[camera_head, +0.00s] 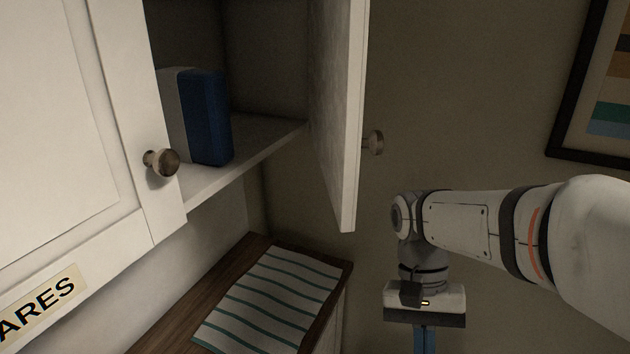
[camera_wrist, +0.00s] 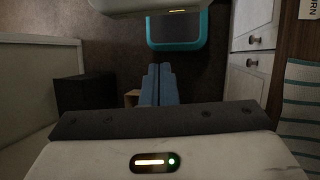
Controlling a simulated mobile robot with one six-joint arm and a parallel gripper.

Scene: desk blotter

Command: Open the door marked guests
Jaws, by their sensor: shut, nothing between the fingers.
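A white cabinet door (camera_head: 345,120) stands swung open in the head view, seen from its inner side and edge. Its round knob (camera_head: 373,142) shows beyond the edge. No marking shows on this door, so I cannot read whether it says guests. The other white door (camera_head: 60,120), at left, is shut, with a knob (camera_head: 162,162) and a label (camera_head: 38,308) ending in "ARES". My gripper (camera_head: 424,342) hangs pointing down, right of and below the open door, apart from it. Its blue fingers (camera_wrist: 157,82) are together and empty in the wrist view.
A blue book or binder (camera_head: 210,117) stands on the cabinet shelf (camera_head: 260,140). A striped cloth (camera_head: 275,295) lies on the wooden counter (camera_head: 190,310) below. A framed picture (camera_head: 605,110) hangs at right. The wrist view shows a dark box (camera_wrist: 85,93) and white drawers (camera_wrist: 250,75).

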